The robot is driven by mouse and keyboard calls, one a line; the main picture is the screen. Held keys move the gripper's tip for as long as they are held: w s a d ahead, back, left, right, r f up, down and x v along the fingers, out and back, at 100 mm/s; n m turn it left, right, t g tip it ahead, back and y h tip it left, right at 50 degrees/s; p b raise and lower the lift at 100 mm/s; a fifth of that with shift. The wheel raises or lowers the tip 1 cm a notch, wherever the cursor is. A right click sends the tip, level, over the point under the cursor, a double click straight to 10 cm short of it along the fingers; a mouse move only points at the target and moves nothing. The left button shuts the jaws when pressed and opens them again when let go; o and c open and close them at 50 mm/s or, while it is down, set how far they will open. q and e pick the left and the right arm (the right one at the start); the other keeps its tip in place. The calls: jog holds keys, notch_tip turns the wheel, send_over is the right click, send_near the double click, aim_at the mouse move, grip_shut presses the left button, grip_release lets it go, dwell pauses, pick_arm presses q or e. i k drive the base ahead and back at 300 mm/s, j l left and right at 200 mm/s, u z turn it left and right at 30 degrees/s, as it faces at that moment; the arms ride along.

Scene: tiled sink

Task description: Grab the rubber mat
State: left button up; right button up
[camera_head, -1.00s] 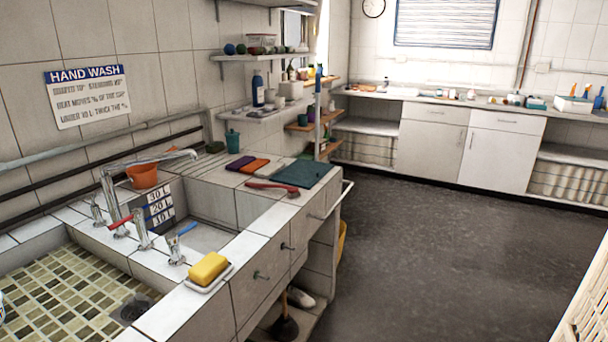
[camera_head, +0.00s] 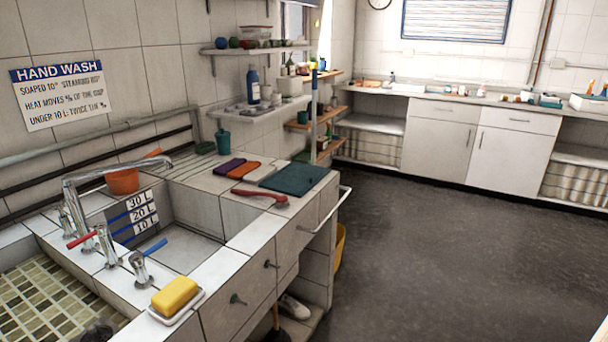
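A flat dark teal mat (camera_head: 295,179), which looks like the rubber mat, lies on the tiled counter (camera_head: 200,180) at its far right end. Its right edge is close to the counter's edge. A red brush (camera_head: 262,195) lies just in front of it, and folded cloths in purple (camera_head: 229,167), orange (camera_head: 243,169) and a pale colour lie to its left. Neither of my grippers is in the head view.
The sink basin (camera_head: 185,248) with taps and a yellow sponge (camera_head: 175,296) on a white dish is nearer. A towel rail (camera_head: 330,210) sticks out from the counter's right side. Open dark floor (camera_head: 430,260) lies to the right. Shelves (camera_head: 262,115) hang above the counter.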

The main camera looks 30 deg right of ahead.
aim_at(295, 179)
jog(key=i+l, duration=0.15)
jog(key=l, duration=0.25)
jog(key=i+l, duration=0.15)
jog(key=l, duration=0.25)
jog(key=i+l, duration=0.2)
jog(key=l, duration=0.2)
jog(key=i+l, duration=0.15)
jog(key=l, duration=0.2)
jog(key=i+l, duration=0.15)
jog(key=l, duration=0.25)
jog(key=i+l+z, duration=0.1)
jog(key=l, duration=0.3)
jog(key=i+l, duration=0.25)
jog(key=l, duration=0.15)
jog(key=i+l, duration=0.15)
jog(key=l, duration=0.2)
